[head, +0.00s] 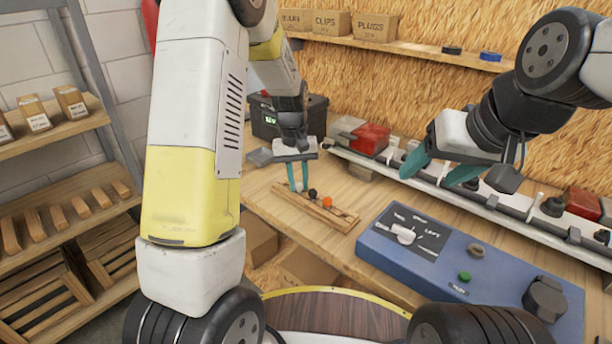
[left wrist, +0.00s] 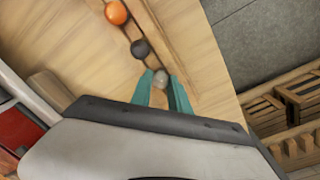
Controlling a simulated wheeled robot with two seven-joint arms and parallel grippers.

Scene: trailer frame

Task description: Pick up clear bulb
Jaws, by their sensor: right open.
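The clear bulb (left wrist: 161,79) is a small greyish ball at one end of a row of bulbs in a narrow wooden rack (head: 335,213). My left gripper (head: 298,188) points down at the rack's far left end. Its teal fingertips lie close against both sides of the clear bulb, as the left wrist view (left wrist: 161,84) shows. The bulb appears still at rack level. Beside it are a dark bulb (head: 312,194) and an orange bulb (head: 327,202). My right gripper (head: 432,178) is open and empty above the rail at the right.
A blue control box (head: 450,262) with a knob and buttons stands right of the rack. A rail with red lamps (head: 370,138) runs along the back wall. A black charger-like box (head: 265,117) is behind my left gripper. Wooden shelves (head: 55,130) stand at the left.

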